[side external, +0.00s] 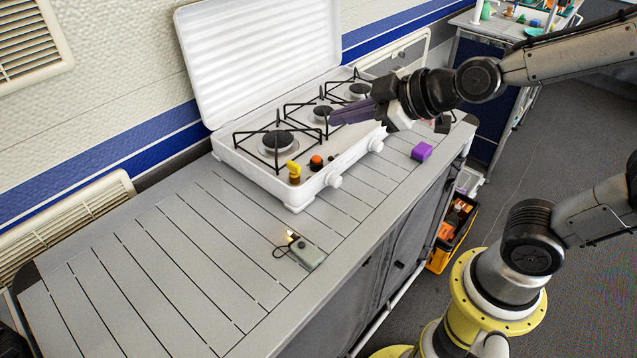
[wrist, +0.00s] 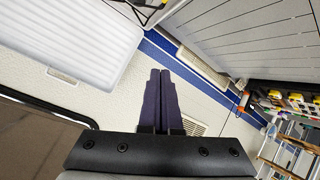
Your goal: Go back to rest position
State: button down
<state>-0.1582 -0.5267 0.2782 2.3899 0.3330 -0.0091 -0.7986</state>
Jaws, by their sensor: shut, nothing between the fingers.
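My gripper (side external: 354,112) is in the side external view, held in the air over the right part of the white stove (side external: 334,160). Its dark fingers point left and lie together with nothing between them. In the wrist view the gripper (wrist: 160,75) is shut, its two fingers side by side against the pale wall. The stove's white lid (side external: 262,60) stands open against the wall behind the burners.
A grey lighter-like device (side external: 308,254) lies on the slatted counter (side external: 170,260), left of a purple block (side external: 422,151). The counter's left part is clear.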

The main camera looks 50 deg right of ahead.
jog(key=s+d+f+m+g+h, duration=0.1)
jog(key=s+d+m+g, duration=0.1)
jog(key=s, duration=0.6)
jog(key=s+d+f+m+g, duration=0.1)
jog(key=s+d+m+g, duration=0.2)
jog(key=s, duration=0.6)
jog(key=shift+f+m+g+h, duration=0.2)
jog(key=shift+m+g+h, duration=0.2)
jog(key=shift+m, duration=0.7)
jog(key=shift+w+d, duration=0.1)
